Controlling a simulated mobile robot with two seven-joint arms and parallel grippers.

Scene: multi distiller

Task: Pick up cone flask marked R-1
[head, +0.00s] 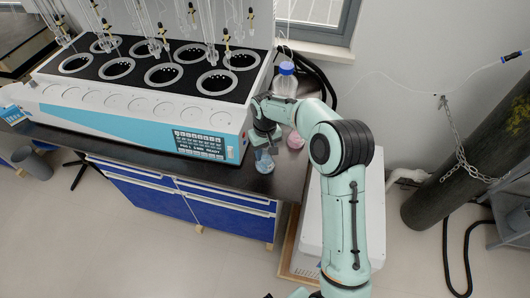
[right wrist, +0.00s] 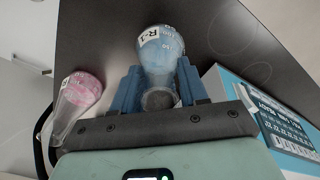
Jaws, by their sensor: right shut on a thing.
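The cone flask marked R-1 (right wrist: 160,50) holds blue liquid and shows in the right wrist view between the blue fingers of my right gripper (right wrist: 160,88). The R-1 label faces the camera. In the head view the blue flask (head: 264,162) is at the front edge of the dark bench, below my right gripper (head: 262,146). My right gripper is shut on its neck. I cannot tell whether its base touches the bench.
A second flask with pink liquid (right wrist: 82,92) stands close beside; it also shows in the head view (head: 295,140). A blue-capped bottle (head: 286,80) stands behind. The multi distiller (head: 130,118) fills the bench to the left. A gas cylinder (head: 470,150) leans at right.

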